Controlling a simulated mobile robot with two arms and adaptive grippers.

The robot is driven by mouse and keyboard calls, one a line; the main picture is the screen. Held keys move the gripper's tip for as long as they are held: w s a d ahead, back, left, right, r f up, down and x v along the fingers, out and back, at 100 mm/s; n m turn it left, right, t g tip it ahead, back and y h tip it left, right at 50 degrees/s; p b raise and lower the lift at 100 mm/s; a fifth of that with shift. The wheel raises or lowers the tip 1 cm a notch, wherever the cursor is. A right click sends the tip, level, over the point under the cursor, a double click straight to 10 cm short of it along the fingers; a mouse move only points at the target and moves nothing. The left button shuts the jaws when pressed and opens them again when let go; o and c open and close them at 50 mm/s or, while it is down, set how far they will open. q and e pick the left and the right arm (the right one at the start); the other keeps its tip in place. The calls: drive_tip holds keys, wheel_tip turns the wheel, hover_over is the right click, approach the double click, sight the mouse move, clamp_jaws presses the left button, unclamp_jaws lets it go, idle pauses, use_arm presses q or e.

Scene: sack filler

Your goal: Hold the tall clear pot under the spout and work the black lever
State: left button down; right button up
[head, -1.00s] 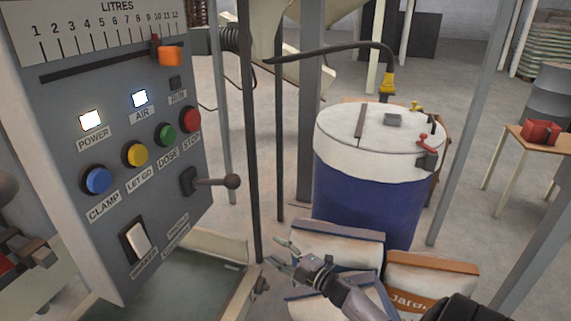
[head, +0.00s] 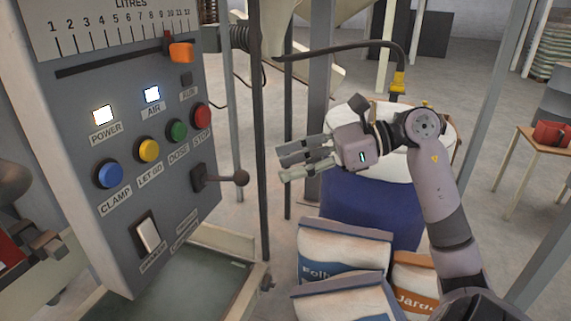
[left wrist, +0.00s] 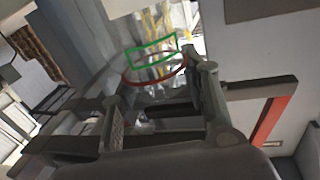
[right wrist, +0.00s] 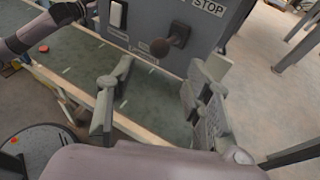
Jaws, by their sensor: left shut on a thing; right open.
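The black lever (head: 222,178) sticks out from the lower right of the grey control panel, its round knob to the right. My right gripper (head: 284,162) is open and empty, right of the knob and apart from it in the head view. In the right wrist view the knob (right wrist: 160,47) shows beyond the open fingers (right wrist: 165,70). In the left wrist view, my left gripper (left wrist: 162,112) is shut on a clear, see-through pot (left wrist: 155,85) with a red ring and a green outline. The pot and left gripper are not clear in the head view. I cannot make out the spout.
The panel (head: 60,150) has blue, yellow, green and red buttons, lit POWER and AIR lamps and an orange slider (head: 181,52) near 10. A blue drum (head: 370,210), filled sacks (head: 345,250) and upright posts (head: 258,130) stand close to my right arm.

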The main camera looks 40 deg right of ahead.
sight(241, 175)
drive_tip(key=shift+x, duration=4.95)
drive_tip(key=shift+c, duration=0.2)
drive_tip(key=c, duration=0.8)
